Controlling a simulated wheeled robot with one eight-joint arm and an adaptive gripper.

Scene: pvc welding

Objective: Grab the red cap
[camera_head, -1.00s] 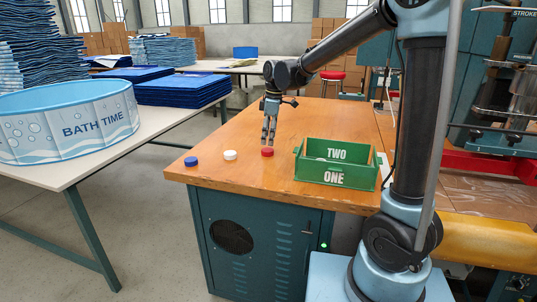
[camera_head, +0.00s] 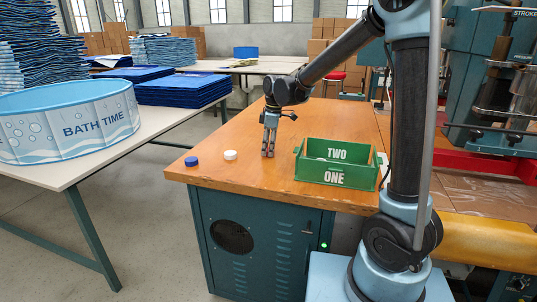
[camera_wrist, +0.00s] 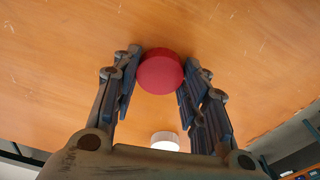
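The red cap (camera_wrist: 160,72) lies on the wooden tabletop between the two fingertips in the wrist view. My gripper (camera_head: 268,155) points straight down and is lowered to the tabletop. In the wrist view my gripper (camera_wrist: 162,62) has its fingers spread on either side of the cap, with the tips very close to its sides. Whether they touch it is hard to tell.
A white cap (camera_head: 230,155) and a blue cap (camera_head: 191,161) lie to the left; the white one also shows in the wrist view (camera_wrist: 165,140). A green crate (camera_head: 335,177) marked ONE and TWO stands close on the right. The tabletop (camera_head: 235,130) behind is clear.

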